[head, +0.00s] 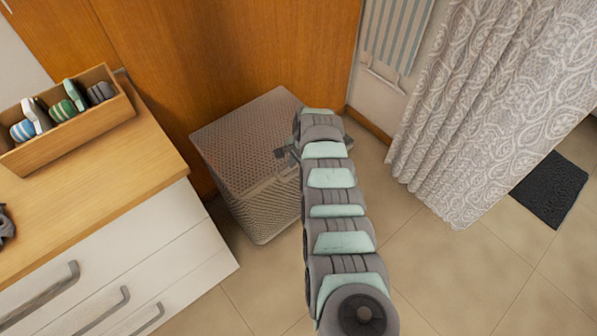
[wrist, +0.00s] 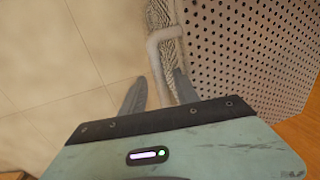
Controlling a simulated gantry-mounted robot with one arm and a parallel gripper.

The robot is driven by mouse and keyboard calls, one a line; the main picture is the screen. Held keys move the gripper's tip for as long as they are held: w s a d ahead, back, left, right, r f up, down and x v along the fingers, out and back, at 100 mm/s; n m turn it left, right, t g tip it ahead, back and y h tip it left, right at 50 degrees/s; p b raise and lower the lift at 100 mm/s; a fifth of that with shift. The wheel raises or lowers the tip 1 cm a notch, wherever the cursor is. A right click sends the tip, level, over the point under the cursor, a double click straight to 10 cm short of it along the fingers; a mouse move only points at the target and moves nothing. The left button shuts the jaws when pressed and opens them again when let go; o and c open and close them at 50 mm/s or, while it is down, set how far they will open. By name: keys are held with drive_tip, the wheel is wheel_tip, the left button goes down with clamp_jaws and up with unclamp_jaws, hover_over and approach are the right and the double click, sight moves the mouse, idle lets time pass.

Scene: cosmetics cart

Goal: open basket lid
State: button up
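A grey perforated basket (head: 255,205) stands on the floor between the drawer cabinet and the curtain. Its flat lid (head: 245,125) lies closed on top. My gripper is over the basket's right edge, and my arm hides that part in the head view. In the wrist view, my gripper's two fingers (wrist: 159,78) are apart, on either side of a pale bent handle (wrist: 155,50) at the lid's edge. The perforated lid (wrist: 250,50) fills the right of that view. Contact between fingers and handle cannot be told.
A patterned curtain (head: 490,110) hangs to the right. An orange wood panel (head: 225,50) is behind the basket. The tiled floor (head: 440,260) in front is clear.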

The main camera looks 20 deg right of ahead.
drive_tip(key=shift+w+d+f, duration=0.1)
drive_tip(key=shift+f, duration=0.1)
clamp_jaws()
idle(0.4)
idle(1.1)
